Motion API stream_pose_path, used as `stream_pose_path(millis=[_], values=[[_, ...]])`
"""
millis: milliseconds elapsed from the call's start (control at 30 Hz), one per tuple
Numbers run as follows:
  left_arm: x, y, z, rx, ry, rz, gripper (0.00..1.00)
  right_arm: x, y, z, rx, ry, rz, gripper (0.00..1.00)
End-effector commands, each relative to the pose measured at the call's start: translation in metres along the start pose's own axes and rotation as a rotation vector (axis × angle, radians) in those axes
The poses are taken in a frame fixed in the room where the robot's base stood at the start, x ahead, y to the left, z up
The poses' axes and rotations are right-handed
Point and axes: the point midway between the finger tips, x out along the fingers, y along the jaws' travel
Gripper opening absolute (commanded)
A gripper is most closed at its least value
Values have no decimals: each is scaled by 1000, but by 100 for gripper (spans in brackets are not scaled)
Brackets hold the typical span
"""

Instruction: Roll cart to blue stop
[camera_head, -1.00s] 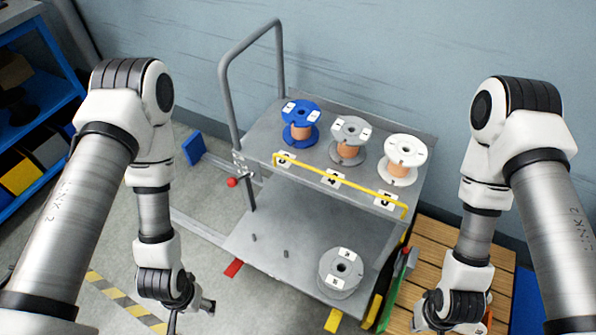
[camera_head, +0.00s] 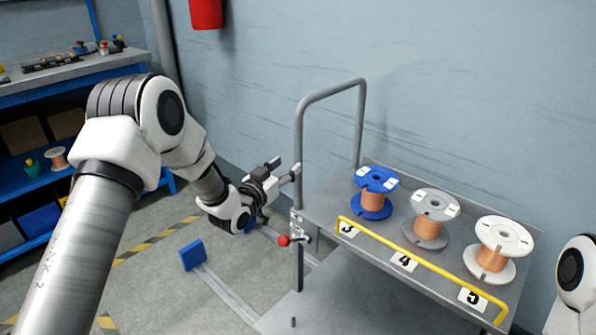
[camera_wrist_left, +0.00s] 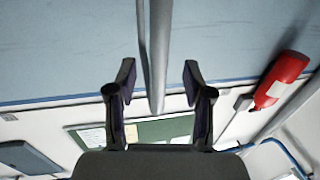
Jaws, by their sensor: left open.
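The grey cart (camera_head: 320,205) stands against the wall, with an upright tube handle (camera_head: 299,140) at its left end. Its top shelf holds a blue spool (camera_head: 373,195), a grey spool (camera_head: 431,220) and a white spool (camera_head: 493,250) behind a yellow rail. The blue stop (camera_head: 192,255) is on the floor left of the cart, by a pale floor track. My left gripper (camera_head: 287,172) is open beside the handle's near post. In the left wrist view, the handle's tube (camera_wrist_left: 157,60) runs between the open fingers (camera_wrist_left: 158,85); contact cannot be told. My right gripper is out of view.
A red-knobbed lever (camera_head: 284,240) sticks out low on the handle post. A blue workbench (camera_head: 80,85) with shelves stands at the left. A red cylinder (camera_head: 206,12) hangs on the wall. The floor between bench and cart is mostly clear.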

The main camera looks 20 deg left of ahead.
Motion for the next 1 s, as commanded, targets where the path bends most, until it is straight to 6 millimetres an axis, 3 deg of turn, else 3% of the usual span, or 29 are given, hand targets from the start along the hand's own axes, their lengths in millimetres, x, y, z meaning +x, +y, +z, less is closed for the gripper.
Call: stream_pose_path(millis=[300,633,767,800,1000], values=[[57,1,1,1,-2,1,52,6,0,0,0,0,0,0],[66,1,1,-3,-5,0,52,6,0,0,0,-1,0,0],[66,1,1,-2,-5,0,6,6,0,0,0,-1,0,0],[66,1,1,-2,-5,0,0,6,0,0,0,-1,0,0],[66,1,1,-2,-5,0,0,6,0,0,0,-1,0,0]])
